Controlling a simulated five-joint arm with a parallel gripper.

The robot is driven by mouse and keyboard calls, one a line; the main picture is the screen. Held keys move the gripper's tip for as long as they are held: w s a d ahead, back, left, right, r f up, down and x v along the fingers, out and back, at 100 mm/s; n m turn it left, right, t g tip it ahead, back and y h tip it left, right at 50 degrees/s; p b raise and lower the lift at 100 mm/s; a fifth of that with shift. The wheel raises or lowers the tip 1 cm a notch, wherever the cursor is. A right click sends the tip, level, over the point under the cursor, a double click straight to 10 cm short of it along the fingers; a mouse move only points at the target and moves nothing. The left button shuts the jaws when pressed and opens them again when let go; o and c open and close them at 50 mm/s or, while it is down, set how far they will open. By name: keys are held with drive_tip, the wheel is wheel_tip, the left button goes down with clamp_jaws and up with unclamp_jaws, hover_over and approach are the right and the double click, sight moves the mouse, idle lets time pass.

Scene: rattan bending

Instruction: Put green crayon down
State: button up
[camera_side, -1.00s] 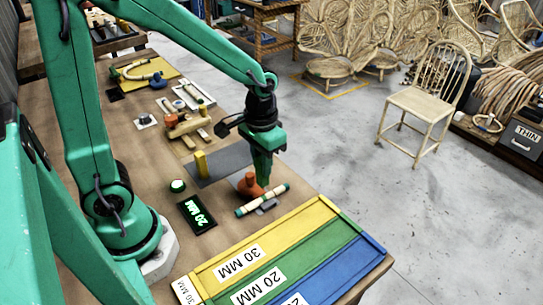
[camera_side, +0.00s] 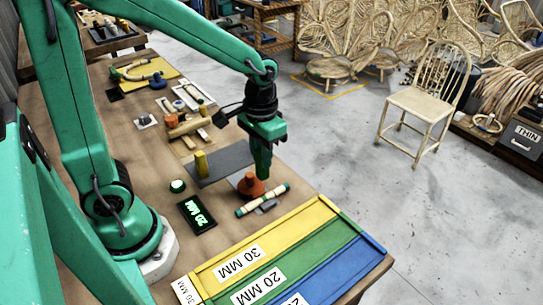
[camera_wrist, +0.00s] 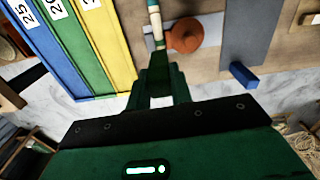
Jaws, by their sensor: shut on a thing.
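My gripper (camera_side: 264,160) points down over the workbench, just behind the rattan piece and the orange-brown knob. It is shut on the green crayon (camera_wrist: 158,62), which looks dark green against my green fingers. Where fingers end and crayon begins is hard to tell. In the wrist view my gripper (camera_wrist: 158,85) points at the rattan piece (camera_wrist: 156,20). That piece (camera_side: 264,200) is pale with green bands and lies across a small grey rest. I cannot tell whether the crayon touches anything below.
The orange-brown knob (camera_side: 250,185) is close to my gripper. A yellow crayon (camera_side: 201,163) stands on the grey mat (camera_side: 226,158); a blue one (camera_wrist: 243,74) is in the wrist view. A 20 MM display (camera_side: 197,213) and yellow, green and blue trays (camera_side: 290,250) lie in front.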

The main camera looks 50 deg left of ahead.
drive_tip(key=shift+a, duration=0.1)
drive_tip(key=a+f, duration=0.2)
drive_tip(key=a, duration=0.6)
drive_tip(key=a+f, duration=0.3)
drive_tip(key=a, duration=0.5)
drive_tip(key=shift+a+m, duration=0.25)
drive_tip(key=shift+m, duration=0.05)
drive_tip(key=shift+f, duration=1.95)
drive_tip(key=shift+f, duration=0.1)
drive_tip(key=o, duration=0.8)
